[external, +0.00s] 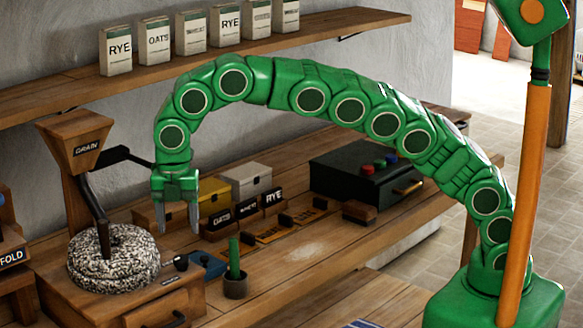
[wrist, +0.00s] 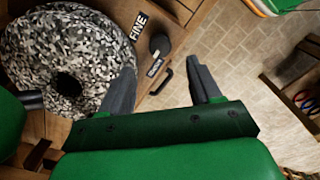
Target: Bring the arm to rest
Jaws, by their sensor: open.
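My gripper (external: 178,215) hangs from the end of my green arm, pointing down over the wooden bench (external: 300,255). It is open with nothing between its fingers. In the wrist view the two grey fingers (wrist: 160,90) stand well apart, with floor and the bench edge below them. The gripper is to the right of the speckled millstone (external: 113,262) and above bench height, apart from it. The millstone also shows at the upper left of the wrist view (wrist: 40,40). My arm arches over the bench from its base at the right.
A grain hopper (external: 75,145) with a dark crank stands behind the millstone. A pot with a green stick (external: 235,285), small labelled boxes (external: 215,205) and a dark box with coloured buttons (external: 360,175) are on the bench. A shelf (external: 200,65) holds several bags.

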